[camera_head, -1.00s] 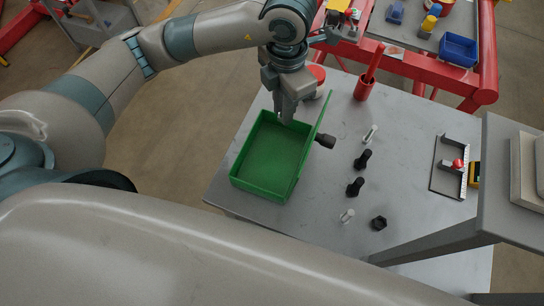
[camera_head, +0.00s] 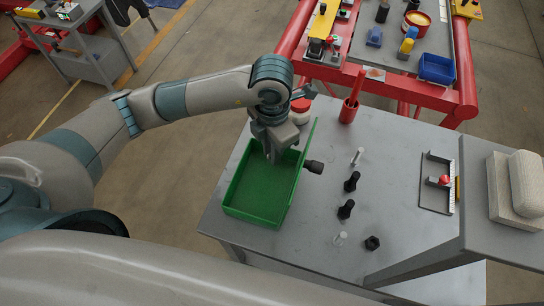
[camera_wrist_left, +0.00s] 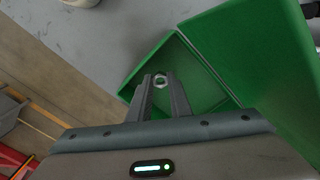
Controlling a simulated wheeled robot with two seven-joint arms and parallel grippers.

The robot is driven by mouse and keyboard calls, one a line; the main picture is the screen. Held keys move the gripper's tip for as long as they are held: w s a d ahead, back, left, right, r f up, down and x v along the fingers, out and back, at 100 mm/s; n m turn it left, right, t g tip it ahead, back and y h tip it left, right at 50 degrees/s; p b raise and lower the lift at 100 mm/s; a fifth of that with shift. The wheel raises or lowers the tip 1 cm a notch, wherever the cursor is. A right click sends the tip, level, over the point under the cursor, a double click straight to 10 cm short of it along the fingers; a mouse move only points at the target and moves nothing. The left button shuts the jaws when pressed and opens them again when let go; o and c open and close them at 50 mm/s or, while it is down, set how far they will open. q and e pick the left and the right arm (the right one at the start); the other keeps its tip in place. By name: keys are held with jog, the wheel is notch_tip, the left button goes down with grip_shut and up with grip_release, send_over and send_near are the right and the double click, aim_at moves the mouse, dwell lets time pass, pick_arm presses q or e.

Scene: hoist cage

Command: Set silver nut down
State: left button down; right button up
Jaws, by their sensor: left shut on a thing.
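The silver nut (camera_wrist_left: 160,80) shows in the left wrist view between the fingertips of my left gripper, which is shut on it. In the head view my left gripper (camera_head: 274,158) points down into the far end of the green tray (camera_head: 232,192). The nut is hidden there by the fingers. The tray's green walls (camera_wrist_left: 140,76) surround the fingertips in the wrist view. I cannot tell whether the nut touches the tray floor. The tray floor that shows is bare. My right gripper is not in view.
A black bolt (camera_head: 314,167) lies against the tray's right side. Black bolts (camera_head: 351,182), silver bolts (camera_head: 357,157) and a black nut (camera_head: 372,243) stand on the grey table (camera_head: 300,225). A red holder (camera_head: 348,110) and a red-lidded jar (camera_head: 300,110) stand behind.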

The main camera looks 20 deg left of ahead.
pick_arm(q)
jog(key=shift+f+p, duration=0.55)
jog(key=shift+f, duration=1.35)
jog(key=shift+f, duration=0.2)
jog(key=c, duration=1.9)
grip_release()
jog(key=shift+r, duration=0.2)
